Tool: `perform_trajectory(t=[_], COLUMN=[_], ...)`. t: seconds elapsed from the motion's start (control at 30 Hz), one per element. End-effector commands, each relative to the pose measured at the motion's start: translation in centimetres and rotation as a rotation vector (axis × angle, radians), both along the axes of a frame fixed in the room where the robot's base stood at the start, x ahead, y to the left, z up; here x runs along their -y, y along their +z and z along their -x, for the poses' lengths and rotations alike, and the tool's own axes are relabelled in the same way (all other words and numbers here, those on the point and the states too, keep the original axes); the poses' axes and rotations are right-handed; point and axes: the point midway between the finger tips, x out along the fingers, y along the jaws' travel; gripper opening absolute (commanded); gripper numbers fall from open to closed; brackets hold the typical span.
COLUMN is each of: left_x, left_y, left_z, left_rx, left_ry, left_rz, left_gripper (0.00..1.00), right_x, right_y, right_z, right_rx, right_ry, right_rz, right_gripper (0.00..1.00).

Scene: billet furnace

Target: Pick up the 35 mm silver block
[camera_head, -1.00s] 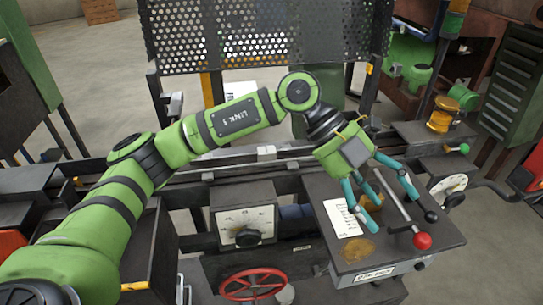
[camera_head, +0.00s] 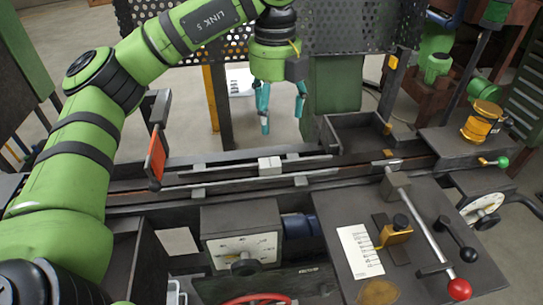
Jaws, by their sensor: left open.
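A small pale silver block (camera_head: 270,165) sits on the dark rail of the machine, near the middle of the view. Its size cannot be read from the picture. My left gripper (camera_head: 282,113) hangs with its teal fingers pointing down, apart and empty. In the picture it is just above the block, and a gap shows between the fingertips and the block. How far beyond the rail the gripper is, I cannot tell. My right gripper is out of view.
An orange-faced plate (camera_head: 156,157) stands up at the rail's left. A lever with a red knob (camera_head: 459,289) and a brass-coloured clamp (camera_head: 396,232) are on the right panel. A perforated screen (camera_head: 340,35) stands behind. An open dark tray (camera_head: 357,135) is right of the gripper.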

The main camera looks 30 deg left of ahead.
Motion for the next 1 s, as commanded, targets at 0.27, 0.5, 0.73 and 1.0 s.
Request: perform_trajectory(t=[0.27,0.5,0.73,1.0], left_x=[0.1,0.0,-0.4,-1.1], left_y=[-6.2,-7.8,-9.8,-13.6], left_z=[0.0,0.0,0.0,0.0], left_rx=[-0.002,-0.002,-0.004,-0.005], left_ry=[-0.002,-0.003,-0.002,-0.002], left_rz=[0.001,0.000,0.001,0.001], left_gripper=[0.76,0.76,0.76,0.76], right_x=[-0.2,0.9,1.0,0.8], right_y=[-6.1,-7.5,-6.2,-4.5], right_z=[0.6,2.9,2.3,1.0], right_rx=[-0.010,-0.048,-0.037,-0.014], right_ry=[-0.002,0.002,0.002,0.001], right_rz=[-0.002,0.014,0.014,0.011], right_gripper=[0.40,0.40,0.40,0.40])
